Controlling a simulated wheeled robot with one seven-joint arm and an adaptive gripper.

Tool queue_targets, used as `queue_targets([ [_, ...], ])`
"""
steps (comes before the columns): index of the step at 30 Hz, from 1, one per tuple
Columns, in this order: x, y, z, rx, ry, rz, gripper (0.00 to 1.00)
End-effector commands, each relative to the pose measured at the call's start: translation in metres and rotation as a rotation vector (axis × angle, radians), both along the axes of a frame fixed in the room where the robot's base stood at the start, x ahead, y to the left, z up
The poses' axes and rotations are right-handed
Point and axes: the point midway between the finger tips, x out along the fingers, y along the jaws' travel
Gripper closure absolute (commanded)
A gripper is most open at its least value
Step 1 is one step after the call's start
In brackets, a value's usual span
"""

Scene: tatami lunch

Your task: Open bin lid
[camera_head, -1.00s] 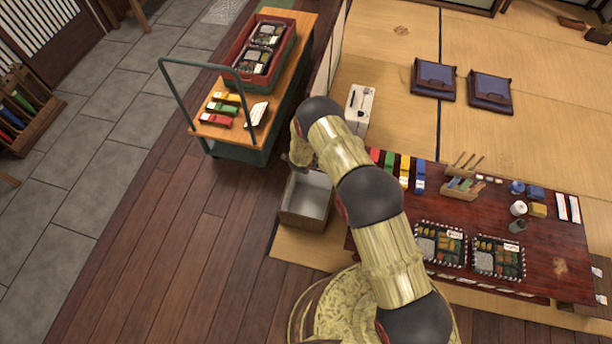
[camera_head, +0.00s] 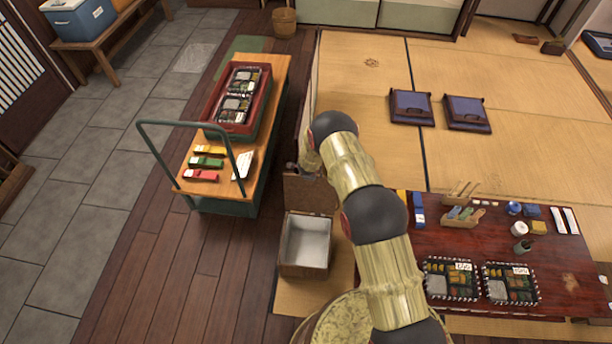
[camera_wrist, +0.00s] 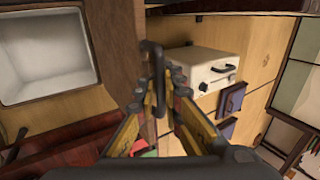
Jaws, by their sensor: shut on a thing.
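The bin (camera_head: 303,268) is a wooden box with a pale inside, standing on the floor left of the low table. Its opening shows uncovered. The wooden lid (camera_head: 311,196) stands raised at the bin's far side. In the wrist view the bin's pale inside (camera_wrist: 45,50) is at the left, with the brown lid (camera_wrist: 113,45) standing beside it. My gripper (camera_wrist: 160,98) is shut on the lid's dark handle (camera_wrist: 153,65), which runs between the fingers. In the head view the gripper is small at the lid's top and partly hidden by my arm.
A green cart (camera_head: 225,204) with a red crate (camera_head: 212,112) stands left of the bin. The low table (camera_head: 465,240) with lunch boxes is at the right. A white box (camera_wrist: 213,68) is beyond the gripper. Wooden floor left of the bin is clear.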

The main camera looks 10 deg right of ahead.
Motion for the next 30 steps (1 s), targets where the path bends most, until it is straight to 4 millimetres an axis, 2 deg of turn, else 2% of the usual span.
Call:
queue_targets([
  [11,0.0044,-0.0015,0.0037,-0.002,-0.007,0.003,1.0],
  [12,0.0045,-0.0014,0.0037,-0.002,-0.007,0.003,0.92],
  [21,0.0024,-0.0015,0.0017,-0.001,-0.003,0.001,0.75],
  [30,0.0014,-0.0016,0.001,-0.001,-0.002,0.0,0.74],
])
